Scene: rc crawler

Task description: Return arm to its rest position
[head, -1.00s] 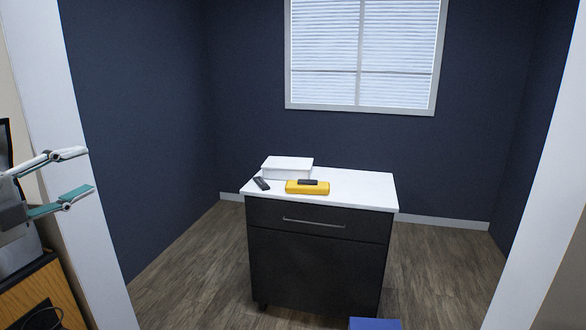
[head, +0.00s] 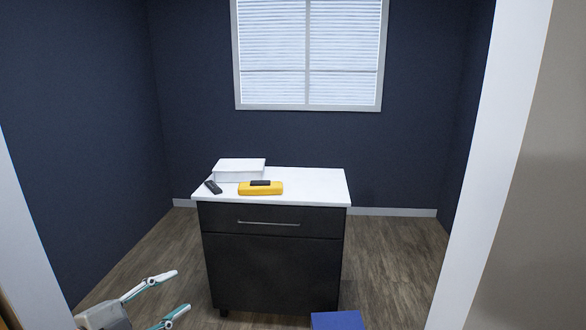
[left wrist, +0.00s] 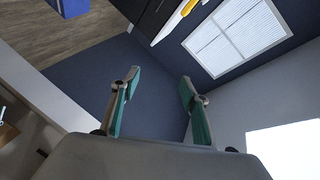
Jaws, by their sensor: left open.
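My left gripper (head: 168,296) is low at the left of the head view, in front of and to the left of the dark cabinet (head: 272,262). Its two fingers are apart with nothing between them. In the left wrist view the open fingers (left wrist: 155,92) point toward the dark blue wall, and the view is tilted. My right gripper is not in view.
On the cabinet's white top (head: 315,185) are a white box (head: 239,166), a dark remote-like item (head: 213,187) and a yellow case (head: 262,189) with a small black item on it. A blue box (head: 338,321) stands on the floor in front. White doorway posts (head: 500,150) flank the view.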

